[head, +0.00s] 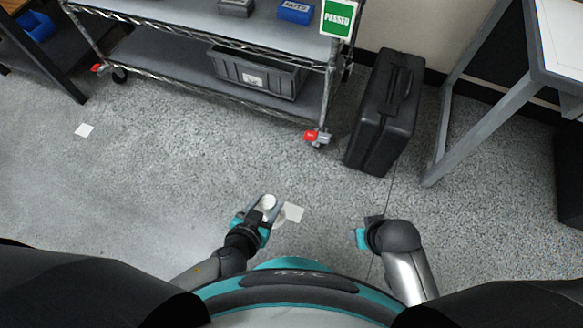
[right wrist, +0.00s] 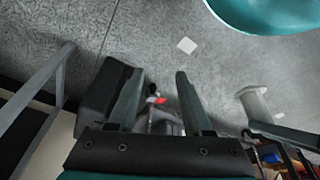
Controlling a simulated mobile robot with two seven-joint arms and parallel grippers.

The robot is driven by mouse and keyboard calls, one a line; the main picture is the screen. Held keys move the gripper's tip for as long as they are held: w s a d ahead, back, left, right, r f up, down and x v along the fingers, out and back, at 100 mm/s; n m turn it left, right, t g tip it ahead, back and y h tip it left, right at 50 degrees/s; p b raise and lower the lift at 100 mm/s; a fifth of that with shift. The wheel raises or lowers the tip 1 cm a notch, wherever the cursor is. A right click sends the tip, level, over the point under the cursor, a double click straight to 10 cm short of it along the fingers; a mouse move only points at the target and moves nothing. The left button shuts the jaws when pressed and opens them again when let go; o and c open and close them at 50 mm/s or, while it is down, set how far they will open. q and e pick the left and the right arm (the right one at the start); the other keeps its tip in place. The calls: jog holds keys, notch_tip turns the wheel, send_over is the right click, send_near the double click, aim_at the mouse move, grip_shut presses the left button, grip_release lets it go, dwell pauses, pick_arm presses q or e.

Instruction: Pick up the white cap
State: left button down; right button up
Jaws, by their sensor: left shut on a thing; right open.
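The white cap (head: 268,202) is round and pale, held between the fingers of my left gripper (head: 264,207) above the floor in the head view. In the right wrist view a pale cylinder with a wider rim (right wrist: 254,102) shows at the right, apparently the same cap. My left fingers hide part of its sides. My right gripper (right wrist: 158,90) is open, with nothing between its two dark fingers. In the head view my right gripper (head: 370,222) is to the right of the cap, apart from it, and its fingers are hard to make out.
A wire shelf cart (head: 200,72) with a grey crate (head: 255,76) and a green PASSED sign (head: 338,18) stands at the back. A black case (head: 383,115) stands right of it, then a table (head: 560,45). White squares (head: 293,212) lie on the open floor.

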pick_arm(q)
jog(key=shift+w+d+r+t+h+b, duration=0.1)
jog(key=shift+d+r+t+h+b, duration=0.15)
jog(key=shift+d, duration=0.25)
jog(key=shift+w+d+r+t+h+b, duration=0.15)
jog(key=shift+d+r+b, duration=0.1)
jog(key=shift+d+r, duration=0.15)
pick_arm(e)
jog(key=shift+w+r, duration=0.3)
jog(key=shift+r, duration=0.2)
pick_arm(q)
jog(key=shift+d, duration=0.1)
jog(key=w+d+f+b, duration=0.1)
jog(key=w+d+b, duration=0.1)
jog(key=w, duration=0.9)
jog(key=shift+w+d+f, duration=0.15)
jog(key=shift+d+f, duration=0.2)
jog(key=shift+d, duration=0.45)
pick_arm(e)
jog(key=shift+w+a+r+t, duration=0.1)
jog(key=shift+w+r+t, duration=0.15)
jog(key=shift+r, duration=0.7)
jog(key=shift+w+r+t, duration=0.15)
jog(key=shift+w+r, duration=0.1)
jog(key=shift+r, duration=0.7)
jog(key=shift+o, duration=0.2)
